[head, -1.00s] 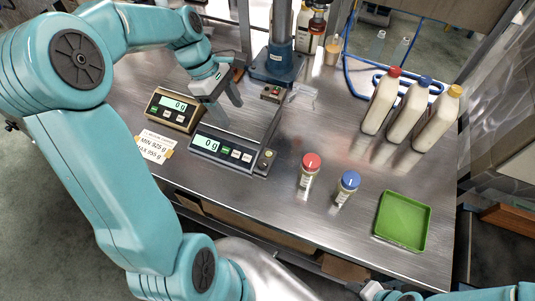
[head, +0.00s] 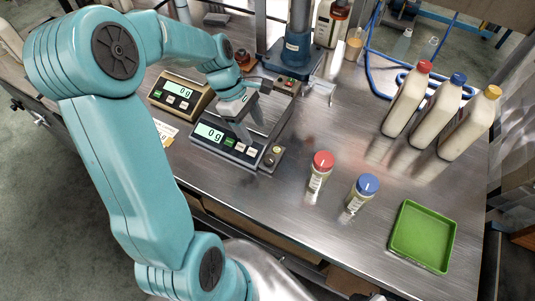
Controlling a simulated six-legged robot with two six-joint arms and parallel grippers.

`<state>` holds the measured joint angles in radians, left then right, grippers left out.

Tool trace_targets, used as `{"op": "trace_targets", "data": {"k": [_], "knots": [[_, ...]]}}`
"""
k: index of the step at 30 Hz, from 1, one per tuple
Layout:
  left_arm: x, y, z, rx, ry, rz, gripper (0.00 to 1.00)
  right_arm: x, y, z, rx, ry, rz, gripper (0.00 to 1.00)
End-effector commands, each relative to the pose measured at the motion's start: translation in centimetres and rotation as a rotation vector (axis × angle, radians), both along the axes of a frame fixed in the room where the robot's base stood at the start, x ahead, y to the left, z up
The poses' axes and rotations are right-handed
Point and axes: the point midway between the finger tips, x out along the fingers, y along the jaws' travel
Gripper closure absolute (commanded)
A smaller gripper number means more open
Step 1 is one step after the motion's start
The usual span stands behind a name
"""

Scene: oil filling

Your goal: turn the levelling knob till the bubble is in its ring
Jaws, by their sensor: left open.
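The front scale (head: 213,146) has a dark body and a lit display reading 0 g. At its right end is a small plate with a round brass-coloured part (head: 277,150), which looks like the bubble level, and a small dark part (head: 269,161) beside it, perhaps the knob. The bubble itself is too small to make out. My left gripper (head: 251,130) is open and empty, fingers pointing down over the right part of this scale, behind and left of the brass part.
A second scale (head: 180,93) stands behind left. A red-capped jar (head: 319,172) and a blue-capped jar (head: 360,195) stand to the right. Several tall bottles stand at the right back. A green tray (head: 423,237) lies front right. A blue-based stand (head: 291,55) rises behind.

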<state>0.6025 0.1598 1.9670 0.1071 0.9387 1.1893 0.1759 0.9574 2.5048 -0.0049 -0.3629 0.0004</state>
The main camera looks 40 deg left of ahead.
Motion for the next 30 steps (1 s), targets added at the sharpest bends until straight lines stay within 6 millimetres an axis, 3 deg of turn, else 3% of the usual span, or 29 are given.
{"op": "trace_targets", "data": {"k": [6,13,18,27,30], "knots": [[0.7,-2.1,-5.0,-0.004,0.005,-0.004,0.4,0.0,0.0,-0.1,0.0,0.0,0.0,0.57],[1.4,-3.6,-8.9,-0.003,0.003,-0.002,0.4,0.0,0.0,-0.1,0.0,0.0,0.0,0.57],[1.5,-4.1,-10.1,0.0,0.001,-0.001,0.4,0.0,0.0,-0.1,0.0,0.0,0.0,0.57],[1.6,-4.2,-10.3,0.0,0.0,-0.001,0.4,0.0,0.0,-0.2,0.0,0.0,0.0,0.57],[1.6,-4.2,-10.3,0.0,0.0,-0.001,0.73,0.0,0.0,-0.2,0.0,0.0,0.0,0.57]]}}
